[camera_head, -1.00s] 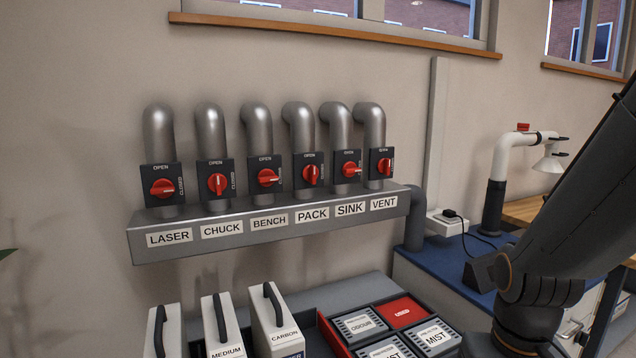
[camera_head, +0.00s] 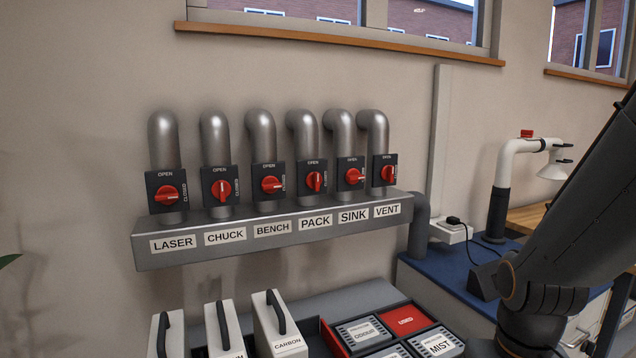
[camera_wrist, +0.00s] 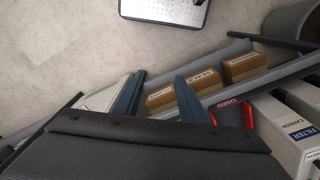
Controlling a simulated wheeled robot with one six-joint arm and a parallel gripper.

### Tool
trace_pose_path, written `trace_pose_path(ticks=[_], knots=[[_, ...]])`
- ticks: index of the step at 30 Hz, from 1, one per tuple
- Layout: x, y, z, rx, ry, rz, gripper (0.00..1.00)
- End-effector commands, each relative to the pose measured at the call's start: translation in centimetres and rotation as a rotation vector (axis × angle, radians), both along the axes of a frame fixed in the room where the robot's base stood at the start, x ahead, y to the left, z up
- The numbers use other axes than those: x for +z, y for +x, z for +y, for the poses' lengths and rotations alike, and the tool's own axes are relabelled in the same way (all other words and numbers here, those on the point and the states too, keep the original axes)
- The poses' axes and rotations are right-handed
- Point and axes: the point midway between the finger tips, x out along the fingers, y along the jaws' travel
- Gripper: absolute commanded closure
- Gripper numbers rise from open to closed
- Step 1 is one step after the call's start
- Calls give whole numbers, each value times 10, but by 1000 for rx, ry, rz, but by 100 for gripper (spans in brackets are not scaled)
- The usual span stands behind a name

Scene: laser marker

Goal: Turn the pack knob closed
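The pack knob (camera_head: 314,181) is a red rotary handle on a dark square plate, above the PACK label on the grey wall manifold (camera_head: 200,254). Its handle stands about upright, toward the OPEN mark; CLOSED is at the plate's right side. My gripper (camera_wrist: 160,75) shows in the wrist view as two dark blue fingers, spread apart with nothing between them. It points down over the floor and boxes, away from the knobs. In the head view only my arm shows at the right; the gripper is out of frame there.
Similar red knobs flank it, with the bench knob (camera_head: 271,185) left and the sink knob (camera_head: 351,176) right. Below stand white filter boxes (camera_head: 277,326) and a compartment tray with a red USED card (camera_head: 405,320). Space before the knobs looks clear.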

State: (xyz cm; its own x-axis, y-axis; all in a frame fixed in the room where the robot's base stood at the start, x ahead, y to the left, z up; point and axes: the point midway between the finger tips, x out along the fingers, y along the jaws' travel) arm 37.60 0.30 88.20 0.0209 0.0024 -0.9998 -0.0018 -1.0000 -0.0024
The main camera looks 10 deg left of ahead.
Motion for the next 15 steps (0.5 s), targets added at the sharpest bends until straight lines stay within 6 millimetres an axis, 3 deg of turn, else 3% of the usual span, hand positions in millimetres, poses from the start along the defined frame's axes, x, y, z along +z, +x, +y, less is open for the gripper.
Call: trace_pose_path(ticks=[4, 8, 12, 15], knots=[[13, 49, 9, 44, -9, -143, 72], [39, 126, 34, 117, -4, -376, 72], [81, 204, 78, 204, 38, -650, 72], [117, 249, 118, 267, 91, -839, 72]])
